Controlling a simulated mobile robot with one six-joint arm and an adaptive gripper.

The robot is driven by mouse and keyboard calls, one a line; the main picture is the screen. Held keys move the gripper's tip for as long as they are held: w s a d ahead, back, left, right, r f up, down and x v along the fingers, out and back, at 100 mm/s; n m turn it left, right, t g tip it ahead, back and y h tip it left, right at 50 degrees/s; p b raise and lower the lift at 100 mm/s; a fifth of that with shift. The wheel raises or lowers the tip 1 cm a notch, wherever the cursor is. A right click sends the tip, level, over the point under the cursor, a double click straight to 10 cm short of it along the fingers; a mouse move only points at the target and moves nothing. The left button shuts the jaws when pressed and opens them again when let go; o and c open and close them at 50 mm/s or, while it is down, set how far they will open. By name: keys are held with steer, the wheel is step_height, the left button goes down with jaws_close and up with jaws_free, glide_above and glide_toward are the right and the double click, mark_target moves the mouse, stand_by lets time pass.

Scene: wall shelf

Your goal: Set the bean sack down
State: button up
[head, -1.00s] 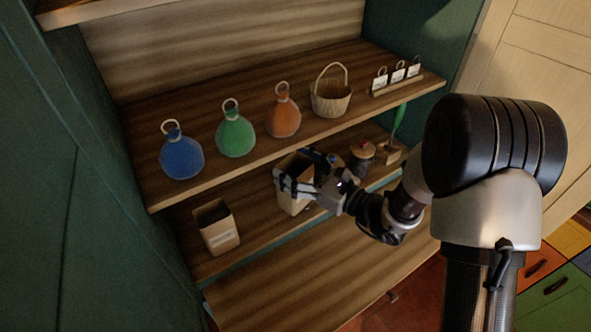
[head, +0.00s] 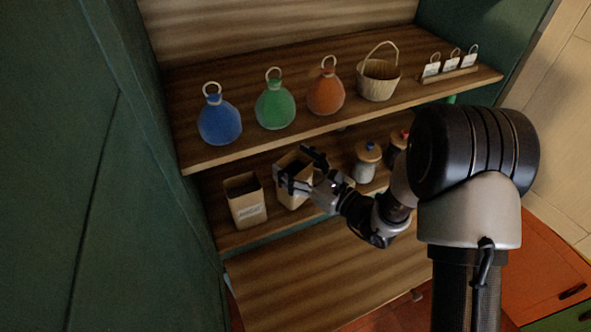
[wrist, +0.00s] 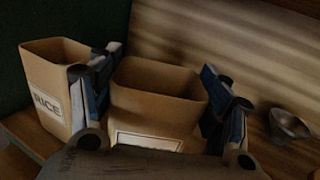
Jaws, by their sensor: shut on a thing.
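The bean sack (head: 294,194) is an open-topped tan paper sack on the lower shelf level in the head view. It also shows in the wrist view (wrist: 156,110), upright, with its white label mostly hidden at the bottom. My gripper (head: 296,168) is shut on it, with one finger on each side; the fingers also show in the wrist view (wrist: 157,98). Whether its base touches the shelf board I cannot tell. A similar sack labelled RICE (wrist: 48,90) stands close on its left; it also shows in the head view (head: 246,207).
Lidded jars (head: 366,165) stand to the right on the lower shelf (head: 240,238). The upper shelf (head: 205,158) above carries blue, green and orange flasks (head: 275,107) and a basket (head: 379,82). A small metal cup-like piece (wrist: 288,124) is at the right in the wrist view.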

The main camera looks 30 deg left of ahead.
steer(key=shift+f, duration=0.65)
steer(key=shift+f, duration=0.1)
steer(key=o, duration=2)
steer(key=shift+f, duration=0.1)
steer(key=shift+d+r, duration=0.2)
steer(key=shift+d, duration=0.1)
steer(key=p+v, duration=0.1)
steer(key=v, duration=1)
steer(key=shift+s+d+p, duration=0.2)
steer(key=shift+p, duration=0.15)
